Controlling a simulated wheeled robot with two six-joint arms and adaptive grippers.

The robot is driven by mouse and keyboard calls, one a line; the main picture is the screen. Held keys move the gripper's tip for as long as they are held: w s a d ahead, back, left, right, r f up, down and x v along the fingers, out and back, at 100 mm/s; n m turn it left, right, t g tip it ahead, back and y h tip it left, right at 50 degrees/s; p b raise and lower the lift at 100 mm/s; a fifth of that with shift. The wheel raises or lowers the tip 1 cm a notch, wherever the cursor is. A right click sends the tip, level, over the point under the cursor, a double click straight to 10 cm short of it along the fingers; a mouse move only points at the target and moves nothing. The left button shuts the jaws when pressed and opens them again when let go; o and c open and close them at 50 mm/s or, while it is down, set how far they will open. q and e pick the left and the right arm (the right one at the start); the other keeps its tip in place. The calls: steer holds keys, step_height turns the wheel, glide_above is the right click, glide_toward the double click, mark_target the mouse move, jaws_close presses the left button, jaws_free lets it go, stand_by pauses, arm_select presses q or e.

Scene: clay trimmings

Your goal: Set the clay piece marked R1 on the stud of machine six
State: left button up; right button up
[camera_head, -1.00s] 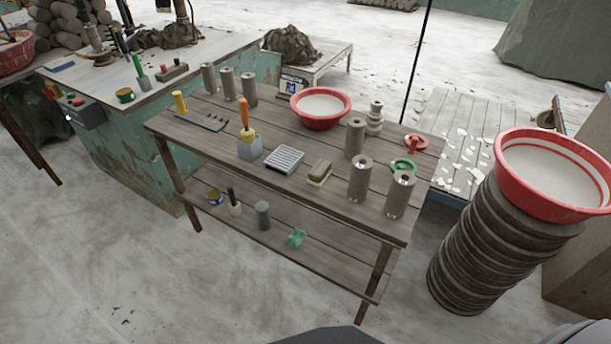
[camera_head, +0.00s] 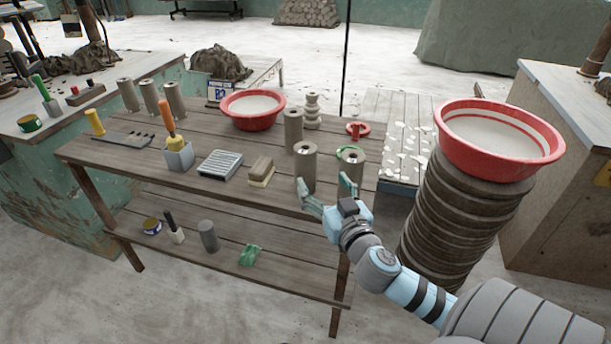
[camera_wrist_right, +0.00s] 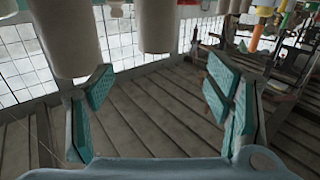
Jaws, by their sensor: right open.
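Several grey-brown clay cylinders stand upright on the wooden table (camera_head: 225,150). One (camera_head: 293,128) is behind the sponge, another (camera_head: 305,165) is nearer the front edge, and a third (camera_head: 352,168) is partly behind my right gripper (camera_head: 324,190). More cylinders (camera_head: 150,97) stand at the far left. I cannot read an R1 mark on any. My right gripper is open and empty at the table's front right edge. In the right wrist view, its teal-padded fingers (camera_wrist_right: 158,100) are apart, with cylinders (camera_wrist_right: 66,38) (camera_wrist_right: 158,26) beyond them. I cannot identify machine six or its stud. My left gripper is not visible.
A red bowl (camera_head: 252,112), grey tool pot (camera_head: 179,157), ridged grey tray (camera_head: 219,164) and sponge block (camera_head: 261,171) occupy the table. A red-rimmed basin (camera_head: 499,140) tops a stack of discs (camera_head: 455,215) at right. A green bench (camera_head: 60,175) stands at left.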

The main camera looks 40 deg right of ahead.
mark_target(309, 155)
steer(key=x, duration=0.7)
steer(key=shift+w, duration=0.35)
steer(key=x, duration=0.4)
steer(key=b+x, duration=0.1)
steer(key=x, duration=0.1)
steer(key=shift+s+d+r, duration=0.15)
steer(key=shift+d+r, duration=0.15)
steer(key=shift+r, duration=0.05)
steer(key=shift+s+r, duration=0.1)
jaws_close()
